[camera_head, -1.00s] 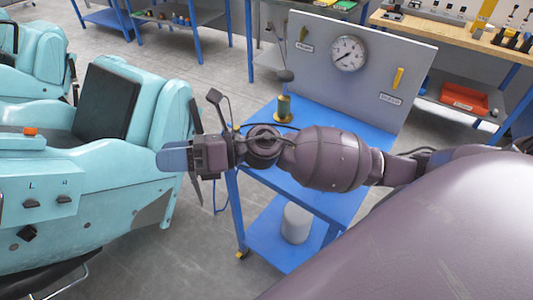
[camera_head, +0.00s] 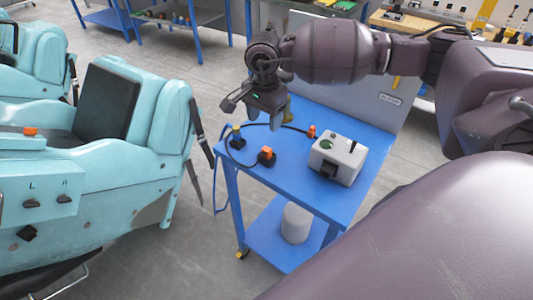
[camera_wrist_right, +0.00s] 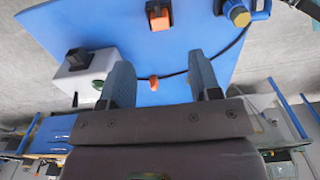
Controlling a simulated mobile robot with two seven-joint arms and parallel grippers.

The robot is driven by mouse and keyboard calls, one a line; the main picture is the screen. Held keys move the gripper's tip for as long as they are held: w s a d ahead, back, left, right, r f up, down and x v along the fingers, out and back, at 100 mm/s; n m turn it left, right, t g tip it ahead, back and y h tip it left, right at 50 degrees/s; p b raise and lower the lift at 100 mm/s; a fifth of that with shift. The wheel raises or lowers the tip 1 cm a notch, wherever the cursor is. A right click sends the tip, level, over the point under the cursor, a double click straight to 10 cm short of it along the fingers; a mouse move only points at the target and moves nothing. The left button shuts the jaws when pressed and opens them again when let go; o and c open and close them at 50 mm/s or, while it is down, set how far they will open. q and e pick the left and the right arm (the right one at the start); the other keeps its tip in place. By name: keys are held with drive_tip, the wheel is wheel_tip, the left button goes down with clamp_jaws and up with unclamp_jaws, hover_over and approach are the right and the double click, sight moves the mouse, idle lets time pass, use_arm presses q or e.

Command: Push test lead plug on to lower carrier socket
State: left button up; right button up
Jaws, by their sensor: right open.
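A blue trolley top (camera_head: 285,185) carries a black lead (camera_head: 262,125). Which is the test lead plug is unclear. In the right wrist view the orange-and-black plug (camera_wrist_right: 158,16) is at the top and the small orange piece (camera_wrist_right: 153,83) shows between the fingers. My right gripper (camera_head: 268,122) is open and empty above the trolley's far side. The lower carrier socket cannot be identified; dark fittings (camera_head: 27,234) show on the turquoise car (camera_head: 100,190). My left gripper is out of view.
A grey tester box (camera_head: 338,158) stands on the trolley's right side. Behind it rises a grey panel (camera_head: 400,85), partly hidden by my arm. A white cylinder (camera_head: 296,222) stands on the lower shelf. Grey floor is free between car and trolley.

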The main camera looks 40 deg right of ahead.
hover_over(267, 149)
drive_tip(key=f, duration=0.5)
drive_tip(key=shift+a, duration=0.4)
drive_tip(key=shift+d+f+p, duration=0.15)
drive_tip(key=shift+f+p, duration=0.05)
drive_tip(key=shift+f, duration=1.1)
drive_tip(key=shift+d+f+p, duration=0.15)
drive_tip(key=shift+f+p, duration=0.05)
drive_tip(key=shift+f, duration=1.1)
drive_tip(key=shift+c, duration=0.4)
drive_tip(key=c, duration=0.9)
drive_tip(key=shift+r, duration=0.1)
drive_tip(key=shift+c, duration=0.2)
